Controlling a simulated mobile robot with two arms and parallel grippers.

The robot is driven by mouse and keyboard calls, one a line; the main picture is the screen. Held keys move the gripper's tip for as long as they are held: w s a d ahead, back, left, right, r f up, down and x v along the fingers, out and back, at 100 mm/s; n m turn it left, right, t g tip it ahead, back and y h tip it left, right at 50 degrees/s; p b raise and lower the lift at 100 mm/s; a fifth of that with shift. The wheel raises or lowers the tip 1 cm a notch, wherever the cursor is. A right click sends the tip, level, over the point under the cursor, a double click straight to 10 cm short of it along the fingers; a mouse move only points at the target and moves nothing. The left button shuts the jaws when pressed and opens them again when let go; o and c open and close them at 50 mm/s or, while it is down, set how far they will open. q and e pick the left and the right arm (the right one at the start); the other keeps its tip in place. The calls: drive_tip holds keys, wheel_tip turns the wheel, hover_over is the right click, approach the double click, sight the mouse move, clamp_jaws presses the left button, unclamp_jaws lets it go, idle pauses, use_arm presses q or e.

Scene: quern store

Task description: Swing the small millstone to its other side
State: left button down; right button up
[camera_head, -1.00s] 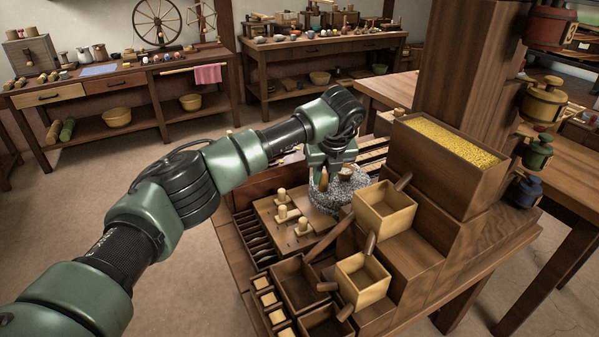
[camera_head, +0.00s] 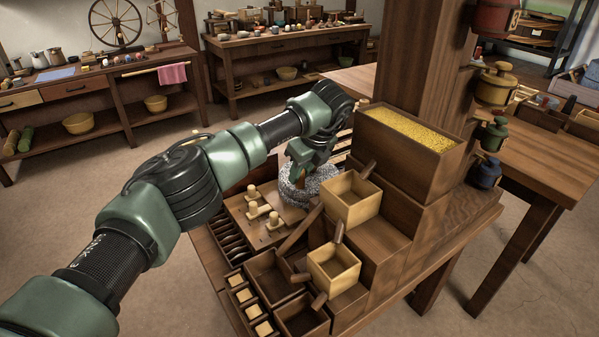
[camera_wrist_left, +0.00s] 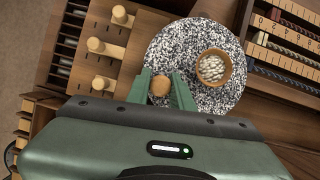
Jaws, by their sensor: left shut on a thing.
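The small millstone (camera_head: 293,190) is a speckled grey disc on the bench, partly hidden behind my left gripper in the head view. In the left wrist view the millstone (camera_wrist_left: 205,48) shows from above, with a round wooden cup (camera_wrist_left: 213,68) of pale grain set in it off centre. A wooden handle peg (camera_wrist_left: 161,87) stands at its near left edge. My left gripper (camera_wrist_left: 162,92) is shut on this handle, one green finger on each side. In the head view my left gripper (camera_head: 306,178) is over the stone. My right gripper is not in view.
A board with several wooden pegs (camera_head: 253,210) lies left of the stone. Stepped wooden boxes (camera_head: 350,200) and a bin of yellow grain (camera_head: 410,130) stand close on the right. Open compartments (camera_head: 275,275) lie in front. A slotted rack (camera_wrist_left: 285,60) is right of the stone.

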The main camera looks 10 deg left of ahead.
use_arm(q)
drive_tip(key=c, duration=1.2)
unclamp_jaws()
drive_tip(key=shift+c, duration=0.2)
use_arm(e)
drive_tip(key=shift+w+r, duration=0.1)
use_arm(q)
drive_tip(key=shift+d+r, duration=0.1)
drive_tip(key=shift+r, duration=0.2)
drive_tip(key=v, duration=0.7)
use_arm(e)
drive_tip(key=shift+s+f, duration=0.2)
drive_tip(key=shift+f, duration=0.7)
